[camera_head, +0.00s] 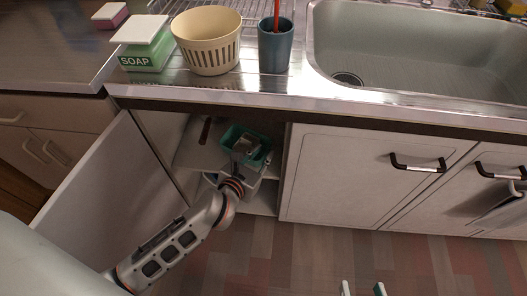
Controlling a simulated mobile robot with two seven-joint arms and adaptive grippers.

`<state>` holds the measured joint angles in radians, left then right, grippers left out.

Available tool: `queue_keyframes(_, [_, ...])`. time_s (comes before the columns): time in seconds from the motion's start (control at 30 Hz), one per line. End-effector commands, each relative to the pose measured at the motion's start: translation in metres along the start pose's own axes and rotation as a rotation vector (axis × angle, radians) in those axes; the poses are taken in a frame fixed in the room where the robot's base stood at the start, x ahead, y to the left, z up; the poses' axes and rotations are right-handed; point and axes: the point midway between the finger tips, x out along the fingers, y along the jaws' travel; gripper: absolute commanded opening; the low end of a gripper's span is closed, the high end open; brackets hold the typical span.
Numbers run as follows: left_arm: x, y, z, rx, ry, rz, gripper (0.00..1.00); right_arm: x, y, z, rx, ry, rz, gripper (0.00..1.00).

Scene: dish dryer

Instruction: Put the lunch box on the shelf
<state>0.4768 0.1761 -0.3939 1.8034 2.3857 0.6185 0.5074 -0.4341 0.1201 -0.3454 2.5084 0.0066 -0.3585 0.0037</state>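An open-topped teal box (262,154), which looks like the lunch box, is inside the open cabinet under the counter, at the level of the upper shelf (188,157). My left gripper (244,158) reaches into the cabinet and overlaps the box. Its fingers are small and partly hidden against the box, so I cannot tell whether they grip it. I also cannot tell whether the box rests on the shelf. My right gripper (362,289) shows only as two separated fingertips at the bottom edge, open and empty.
The cabinet door (88,195) stands open on the left, close to my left arm. A closed door (350,178) borders the opening on the right. A dark-handled item (206,130) is inside the cabinet. Above are a soap box (140,58), cream basket (208,42), blue cup (275,48) and sink (420,50).

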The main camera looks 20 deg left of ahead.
Motion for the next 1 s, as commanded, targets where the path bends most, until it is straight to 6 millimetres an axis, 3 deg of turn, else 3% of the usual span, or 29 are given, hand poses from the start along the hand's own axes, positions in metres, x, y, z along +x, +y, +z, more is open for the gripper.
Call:
queue_keyframes(0.17, [-0.038,0.001,0.006,0.002,-0.007,0.0,0.21,-0.003,0.007,-0.008,-0.051,0.004,0.009,0.4])
queue_keyframes(0.4, [-0.08,0.001,0.004,0.002,-0.005,0.0,0.21,-0.006,0.011,0.015,-0.077,-0.051,0.014,0.4])
queue_keyframes(0.7, [-0.105,0.001,0.005,0.039,-0.02,0.005,0.21,-0.006,0.012,0.016,-0.084,-0.054,0.015,0.4])
queue_keyframes(0.87, [-0.129,0.002,0.029,0.305,-0.135,0.039,0.21,-0.006,0.012,0.017,-0.085,-0.055,0.015,0.4])
queue_keyframes(1.0, [-0.165,-0.01,0.059,0.705,-0.278,0.081,0.21,-0.006,0.012,0.017,-0.085,-0.056,0.015,0.4])
